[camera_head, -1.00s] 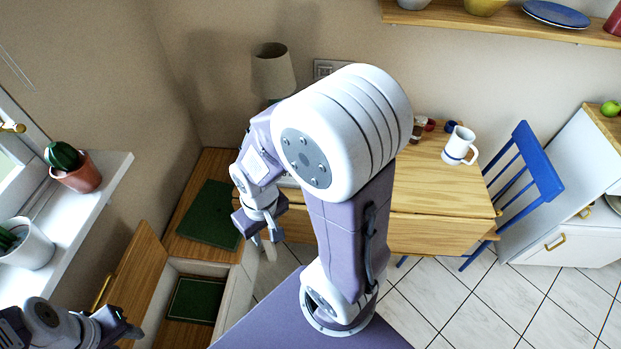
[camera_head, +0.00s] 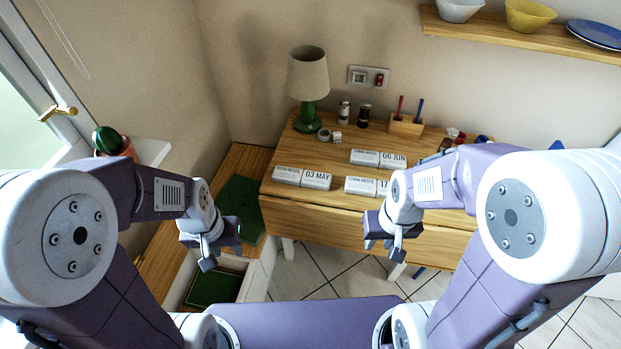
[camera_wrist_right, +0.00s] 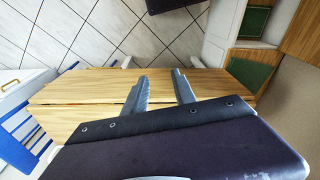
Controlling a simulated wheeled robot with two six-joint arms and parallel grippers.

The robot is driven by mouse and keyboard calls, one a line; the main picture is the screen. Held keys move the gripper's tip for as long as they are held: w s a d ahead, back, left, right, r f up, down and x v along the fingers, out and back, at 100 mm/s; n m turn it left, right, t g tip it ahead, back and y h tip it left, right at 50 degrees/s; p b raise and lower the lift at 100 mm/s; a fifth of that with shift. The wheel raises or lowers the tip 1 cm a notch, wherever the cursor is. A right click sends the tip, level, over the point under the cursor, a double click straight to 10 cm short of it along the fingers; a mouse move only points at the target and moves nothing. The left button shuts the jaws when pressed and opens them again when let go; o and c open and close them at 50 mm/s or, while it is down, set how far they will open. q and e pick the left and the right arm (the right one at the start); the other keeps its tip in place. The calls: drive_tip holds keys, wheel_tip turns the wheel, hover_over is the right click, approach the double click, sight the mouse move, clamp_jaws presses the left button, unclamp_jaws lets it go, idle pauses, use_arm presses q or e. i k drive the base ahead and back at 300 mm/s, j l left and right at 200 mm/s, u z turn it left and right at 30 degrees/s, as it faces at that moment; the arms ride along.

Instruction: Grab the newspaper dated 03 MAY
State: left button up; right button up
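The newspaper marked 03 MAY (camera_head: 302,177) lies folded near the front left of the wooden table (camera_head: 345,210). A newspaper marked 06 JUN (camera_head: 378,159) lies behind it to the right. A third newspaper (camera_head: 366,186), its date partly hidden by my right arm, lies to the right. My left gripper (camera_head: 208,262) hangs in front of the bench, left of and nearer than the 03 MAY paper; its opening is unclear. My right gripper (camera_head: 397,252) is in front of the table's front edge; in the right wrist view its fingers (camera_wrist_right: 161,88) are apart with nothing between them.
A green lamp (camera_head: 308,85), shakers (camera_head: 364,115) and a pen holder (camera_head: 406,124) stand along the table's back. A bench with an open compartment (camera_head: 212,287) is at the left. A cactus (camera_head: 108,140) stands on the sill. The tabletop around the papers is mostly clear.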

sight(317, 180)
drive_tip(key=i+l+u, duration=0.25)
drive_tip(key=u, duration=0.15)
drive_tip(key=i+l+u, duration=0.15)
drive_tip(key=l+u, duration=0.3)
drive_tip(key=i+l+u, duration=0.15)
drive_tip(key=l+u, duration=0.25)
drive_tip(key=j, duration=0.1)
